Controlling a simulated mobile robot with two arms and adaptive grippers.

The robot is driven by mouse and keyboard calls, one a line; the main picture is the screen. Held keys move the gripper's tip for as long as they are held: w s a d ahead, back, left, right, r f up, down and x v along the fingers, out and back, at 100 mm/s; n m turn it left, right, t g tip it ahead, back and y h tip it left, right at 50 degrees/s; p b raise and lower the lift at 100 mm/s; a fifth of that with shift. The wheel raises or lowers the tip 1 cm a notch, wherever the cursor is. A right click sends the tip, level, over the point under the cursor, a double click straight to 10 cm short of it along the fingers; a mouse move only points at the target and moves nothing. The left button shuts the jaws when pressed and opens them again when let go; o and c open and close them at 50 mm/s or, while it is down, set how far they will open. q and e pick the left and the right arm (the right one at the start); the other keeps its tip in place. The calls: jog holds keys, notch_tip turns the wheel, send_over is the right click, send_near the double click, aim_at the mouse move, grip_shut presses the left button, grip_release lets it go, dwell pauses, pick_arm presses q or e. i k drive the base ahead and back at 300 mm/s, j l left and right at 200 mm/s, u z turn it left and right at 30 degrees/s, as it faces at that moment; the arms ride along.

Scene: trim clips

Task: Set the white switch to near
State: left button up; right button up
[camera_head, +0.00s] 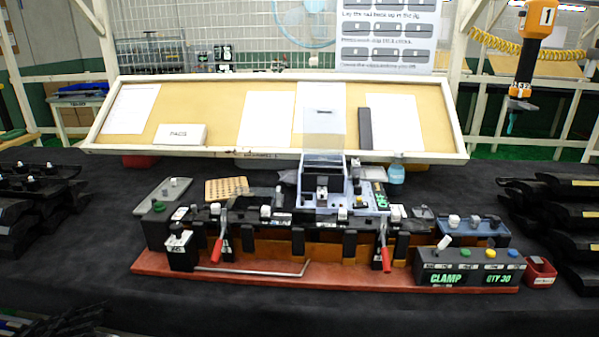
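A black control box (469,270) marked "CLAMP" and "QTY 30" stands at the right front of the red base plate. A white switch lever (445,242) sticks up at the left of its sloped top and leans up and to the right in the picture. I cannot tell clearly whether it is tilted near or far. A green button (465,252), a yellow button (490,253) and a blue button (513,252) sit to its right on the same box. Neither of my grippers shows in the head view.
A clip jig with red-handled clamps (386,259) lies left of the box. A small black box (181,250) stands at the jig's left end. A red bin (540,271) is right of the control box. An orange tool (531,55) hangs above right.

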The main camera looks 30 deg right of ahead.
aim_at(446, 241)
jog(key=z, duration=1.9)
